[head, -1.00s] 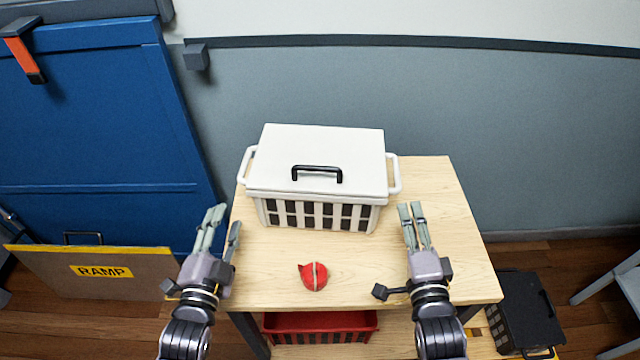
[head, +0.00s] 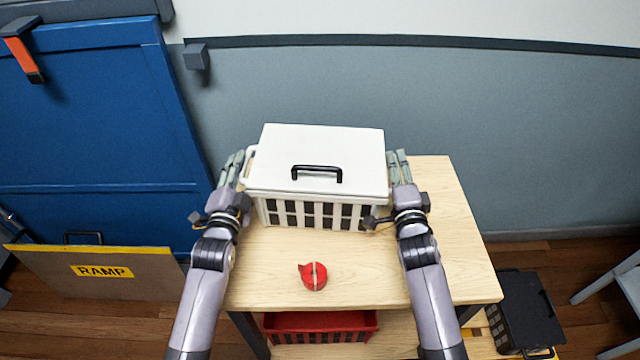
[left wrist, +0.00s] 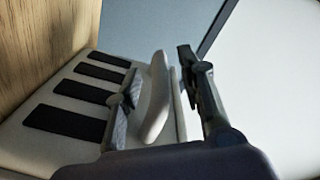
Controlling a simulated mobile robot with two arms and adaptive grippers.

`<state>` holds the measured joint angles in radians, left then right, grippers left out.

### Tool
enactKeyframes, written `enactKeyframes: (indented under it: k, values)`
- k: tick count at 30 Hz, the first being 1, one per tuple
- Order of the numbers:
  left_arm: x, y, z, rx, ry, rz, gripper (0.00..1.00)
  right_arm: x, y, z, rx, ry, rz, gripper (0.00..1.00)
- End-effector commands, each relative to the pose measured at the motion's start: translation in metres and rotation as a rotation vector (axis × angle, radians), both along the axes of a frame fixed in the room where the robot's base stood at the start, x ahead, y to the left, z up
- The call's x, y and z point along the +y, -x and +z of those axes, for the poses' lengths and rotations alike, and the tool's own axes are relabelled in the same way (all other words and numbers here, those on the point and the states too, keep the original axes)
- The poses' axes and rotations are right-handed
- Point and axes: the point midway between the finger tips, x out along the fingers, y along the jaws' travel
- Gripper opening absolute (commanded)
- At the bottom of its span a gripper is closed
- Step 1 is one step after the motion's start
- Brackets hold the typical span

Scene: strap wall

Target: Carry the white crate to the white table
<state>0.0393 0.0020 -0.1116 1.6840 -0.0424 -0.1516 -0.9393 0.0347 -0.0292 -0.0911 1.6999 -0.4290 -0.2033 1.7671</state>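The white crate (head: 318,213) stands upright on the light wooden tabletop (head: 260,270), with a white lid (head: 325,155) and a black lid handle. My left gripper (head: 235,160) is at the crate's left side handle. In the left wrist view, its fingers stand open on both sides of the white handle (left wrist: 157,98), with gaps visible. My right gripper (head: 398,158) is at the right side handle, which it mostly hides. Whether its fingers are closed on that handle is unclear. No white table is seen.
A red round object (head: 313,276) lies on the tabletop in front of the crate. A red crate (head: 320,336) sits below. A black box (head: 525,312) is on the floor at right, near a grey chair (head: 625,285). A RAMP board (head: 100,271) leans at left by a blue door.

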Motion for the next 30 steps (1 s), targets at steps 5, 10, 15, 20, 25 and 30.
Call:
enactKeyframes:
  k: [5,10,15,20,25,30]
  values:
    - [0.0,-0.0003,-0.0003,0.0,0.0,0.0,0.36,0.0,-0.0003,0.0,0.0,0.001,0.0,0.36]
    - [0.0,-0.0001,-0.0004,0.0,0.0,0.0,0.3,0.0,-0.0001,0.0,0.0,0.001,0.0,0.3]
    - [0.0,0.0,-0.0004,0.0,0.0,0.0,0.19,0.0001,0.0,0.0,0.0,0.001,0.0,0.19]
    - [0.0,0.0001,-0.0004,0.001,0.0,0.001,0.08,0.0001,0.0001,0.0,0.0,0.0,0.0,0.08]
    - [0.0001,0.0001,-0.0003,0.0,0.0,0.0,0.0,0.0001,0.0001,-0.0001,0.0,0.0,0.0,0.0]
    - [0.0001,0.0001,-0.0002,0.0,0.0,0.0,0.0,0.0,0.0001,-0.0003,0.0,0.0,0.0,0.0]
